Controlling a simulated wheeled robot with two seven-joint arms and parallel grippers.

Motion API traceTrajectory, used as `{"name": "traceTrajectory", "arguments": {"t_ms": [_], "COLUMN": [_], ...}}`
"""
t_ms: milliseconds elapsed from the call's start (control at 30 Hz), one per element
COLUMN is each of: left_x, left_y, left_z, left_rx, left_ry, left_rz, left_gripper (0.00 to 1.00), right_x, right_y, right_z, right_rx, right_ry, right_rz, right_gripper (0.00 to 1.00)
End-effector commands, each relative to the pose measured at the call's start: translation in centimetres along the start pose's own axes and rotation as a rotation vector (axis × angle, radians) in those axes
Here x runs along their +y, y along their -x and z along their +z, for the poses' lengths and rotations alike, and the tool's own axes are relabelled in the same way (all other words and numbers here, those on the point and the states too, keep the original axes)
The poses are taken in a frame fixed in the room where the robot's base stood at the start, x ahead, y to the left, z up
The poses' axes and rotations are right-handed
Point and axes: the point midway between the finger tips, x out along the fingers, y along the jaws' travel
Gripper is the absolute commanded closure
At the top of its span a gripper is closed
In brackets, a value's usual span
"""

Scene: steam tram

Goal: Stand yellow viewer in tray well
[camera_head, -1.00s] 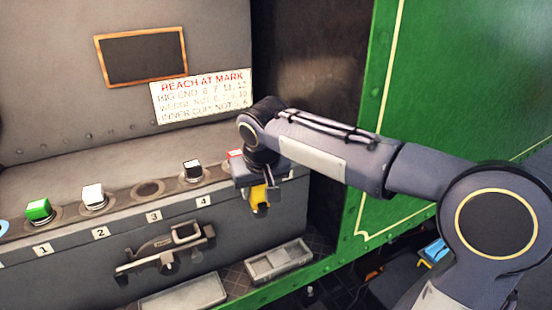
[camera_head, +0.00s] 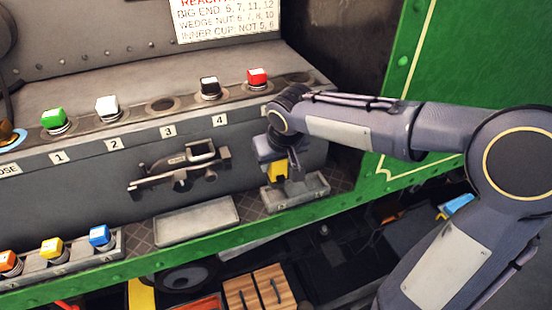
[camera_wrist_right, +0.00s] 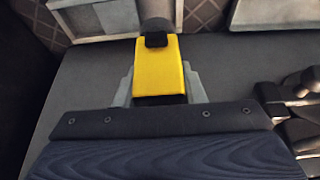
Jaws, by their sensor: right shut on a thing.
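The yellow viewer (camera_head: 278,171) is held in my right gripper (camera_head: 280,160), whose fingers are closed on its sides. In the right wrist view the yellow viewer (camera_wrist_right: 159,62) points away from the gripper (camera_wrist_right: 160,88), with a dark piece at its far end. In the head view it hangs in front of the small grey tray (camera_head: 318,191) on the right of the chequered ledge; its lower end overlaps the tray's left part. I cannot tell whether it touches the tray. My left gripper is out of view.
A longer shallow grey tray (camera_head: 198,221) lies to the left. A metal latch bracket (camera_head: 180,168) juts from the box front. Green, white, black and red capped pieces stand in the numbered shelf above. A rack (camera_head: 78,267) at lower left holds orange, yellow and blue ones.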

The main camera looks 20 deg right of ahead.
Motion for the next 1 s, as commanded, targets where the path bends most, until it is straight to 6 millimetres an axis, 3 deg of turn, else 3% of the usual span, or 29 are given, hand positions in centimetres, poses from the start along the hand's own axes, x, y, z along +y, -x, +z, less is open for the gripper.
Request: {"name": "traceTrajectory", "arguments": {"t_ms": [600,1000], "left_x": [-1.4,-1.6], "left_y": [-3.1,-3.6], "left_z": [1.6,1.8], "left_rx": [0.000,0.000], "left_ry": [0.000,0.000], "left_rz": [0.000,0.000], "left_gripper": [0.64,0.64], "right_x": [0.0,0.0], "right_y": [-4.2,-4.8], "right_z": [1.7,2.0], "right_rx": [0.001,0.001], "right_ry": [0.000,0.000], "right_rz": [0.000,0.000], "right_gripper": [1.00,1.00]}}
